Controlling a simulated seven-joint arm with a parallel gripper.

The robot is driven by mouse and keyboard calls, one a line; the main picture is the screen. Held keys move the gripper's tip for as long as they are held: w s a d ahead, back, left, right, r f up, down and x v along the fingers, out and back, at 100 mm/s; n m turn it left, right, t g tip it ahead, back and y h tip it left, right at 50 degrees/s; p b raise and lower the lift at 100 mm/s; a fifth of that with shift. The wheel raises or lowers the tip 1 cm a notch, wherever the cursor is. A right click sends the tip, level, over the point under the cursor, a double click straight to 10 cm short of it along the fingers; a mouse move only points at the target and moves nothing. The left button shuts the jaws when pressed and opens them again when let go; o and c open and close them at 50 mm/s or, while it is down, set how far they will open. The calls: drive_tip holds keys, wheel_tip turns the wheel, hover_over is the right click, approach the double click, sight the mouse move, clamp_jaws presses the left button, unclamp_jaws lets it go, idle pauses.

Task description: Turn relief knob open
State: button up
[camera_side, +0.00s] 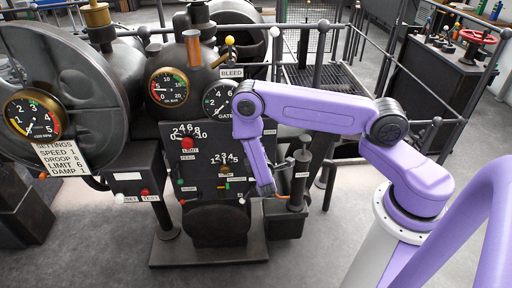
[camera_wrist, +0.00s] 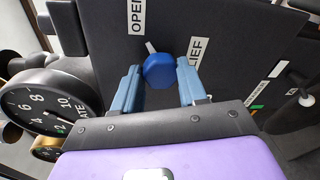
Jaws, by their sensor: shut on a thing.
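The blue relief knob (camera_wrist: 158,71) shows in the wrist view on the dark panel. It lies between the blue fingers of my gripper (camera_wrist: 158,66), which is shut on it. A pale pointer beside the knob points up and left, towards the OPEN label (camera_wrist: 136,15). The RELIEF label (camera_wrist: 193,58) is partly hidden behind the right finger. In the side view my gripper (camera_side: 267,189) is at the right edge of the control panel, and the knob cannot be made out there.
The control panel (camera_side: 205,160) carries a red limit knob (camera_side: 190,151) and other small controls. A gate gauge (camera_side: 219,98) sits above it. A dark cylinder (camera_side: 299,180) stands close right of my gripper. A settings card (camera_side: 62,158) hangs at the left.

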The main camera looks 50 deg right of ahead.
drive_tip(key=shift+m, duration=0.3)
idle(0.4)
drive_tip(key=o, duration=1.1)
drive_tip(key=shift+c, duration=0.2)
drive_tip(key=shift+a, duration=0.1)
drive_tip(key=v, duration=1.7)
drive_tip(key=shift+s+a, duration=0.1)
